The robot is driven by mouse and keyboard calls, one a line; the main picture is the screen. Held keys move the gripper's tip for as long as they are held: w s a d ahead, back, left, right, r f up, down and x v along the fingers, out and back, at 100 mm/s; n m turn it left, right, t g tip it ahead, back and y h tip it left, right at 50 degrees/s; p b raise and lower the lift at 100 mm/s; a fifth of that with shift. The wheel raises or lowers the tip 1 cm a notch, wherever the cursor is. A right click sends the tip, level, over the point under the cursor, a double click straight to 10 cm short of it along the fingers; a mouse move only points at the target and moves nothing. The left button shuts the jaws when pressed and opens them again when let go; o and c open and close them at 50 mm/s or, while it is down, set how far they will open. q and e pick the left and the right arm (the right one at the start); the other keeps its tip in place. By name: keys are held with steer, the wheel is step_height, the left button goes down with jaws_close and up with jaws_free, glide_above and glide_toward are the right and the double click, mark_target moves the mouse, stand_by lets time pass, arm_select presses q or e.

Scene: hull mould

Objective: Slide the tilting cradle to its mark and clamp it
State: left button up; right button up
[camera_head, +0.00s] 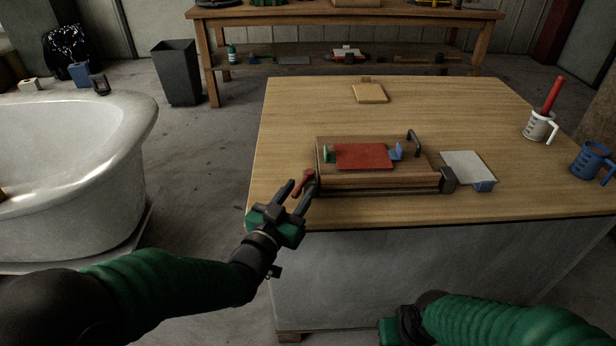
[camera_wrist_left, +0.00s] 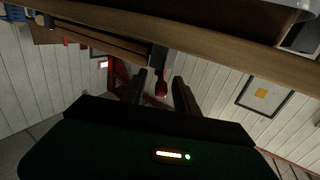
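The tilting cradle, a wooden frame (camera_head: 405,173) with a red plate (camera_head: 363,156) between a green end and a blue end, sits on a dark rail near the table's front edge. A black handle (camera_head: 413,139) stands at its back right. A red-knobbed lever (camera_head: 303,182) is at its left front corner. My left gripper (camera_head: 301,184) is open, its fingers on either side of the lever; the red knob also shows between them in the wrist view (camera_wrist_left: 161,88). Contact cannot be told. My right gripper is only partly in view at the bottom, fingers hidden. I cannot make out the mark.
The wooden table (camera_head: 300,110) is clear behind the cradle except for a small board (camera_head: 369,93). A grey-white sheet (camera_head: 466,166) lies right of the cradle. A white mug (camera_head: 537,127) with a red stick and a blue mug (camera_head: 590,162) stand far right.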

arm_select(q)
steer(key=shift+w+d, duration=0.1)
steer(key=shift+d, duration=0.05)
steer(key=shift+a+r, duration=0.15)
steer(key=shift+a, duration=0.3)
steer(key=shift+c, duration=1.7)
steer(key=shift+d, duration=0.1)
jaws_close()
steer(key=shift+d, duration=0.15)
